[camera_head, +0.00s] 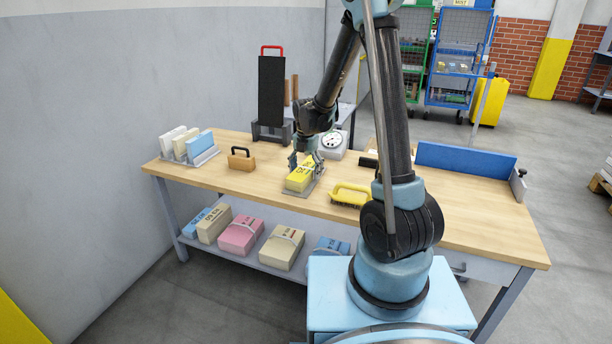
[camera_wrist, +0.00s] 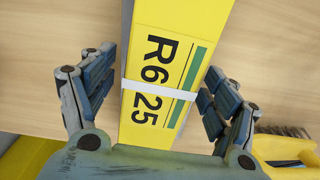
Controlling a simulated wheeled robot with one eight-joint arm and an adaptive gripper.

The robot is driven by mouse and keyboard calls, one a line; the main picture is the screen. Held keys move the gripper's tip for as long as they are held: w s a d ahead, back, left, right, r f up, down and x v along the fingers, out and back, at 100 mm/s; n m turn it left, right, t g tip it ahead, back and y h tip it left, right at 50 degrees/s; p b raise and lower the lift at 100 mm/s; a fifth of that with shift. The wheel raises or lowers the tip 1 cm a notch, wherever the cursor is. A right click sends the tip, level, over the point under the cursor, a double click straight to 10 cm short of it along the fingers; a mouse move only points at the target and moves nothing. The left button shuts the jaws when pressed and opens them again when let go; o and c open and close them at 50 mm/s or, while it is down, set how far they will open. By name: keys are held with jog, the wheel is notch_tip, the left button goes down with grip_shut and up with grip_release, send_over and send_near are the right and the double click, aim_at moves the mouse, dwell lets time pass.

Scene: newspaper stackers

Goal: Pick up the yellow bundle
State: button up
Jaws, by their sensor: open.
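The yellow bundle (camera_head: 300,177) lies on a small grey plate (camera_head: 314,188) on the wooden workbench. In the wrist view the bundle (camera_wrist: 150,95) shows a white band, a green stripe and the print "R6 25". My gripper (camera_head: 306,161) is over the bundle. In the wrist view my gripper (camera_wrist: 158,95) is open, with one finger on each side of the bundle and a gap on both sides. I cannot tell how far down the fingertips reach beside it. The bundle's lower sides are mostly hidden.
A yellow brush (camera_head: 350,193) lies close on the right of the bundle. A dial scale (camera_head: 333,142) is behind. Several bundles sit on the lower shelf (camera_head: 262,262).

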aim_at(306, 168)
jog(key=shift+f, duration=0.25)
jog(key=shift+c, duration=0.2)
jog(key=c, duration=1.6)
jog(key=shift+c, duration=0.2)
jog(key=shift+r, duration=0.15)
notch_tip(306, 168, up, 10)
jog(key=shift+f, duration=0.1)
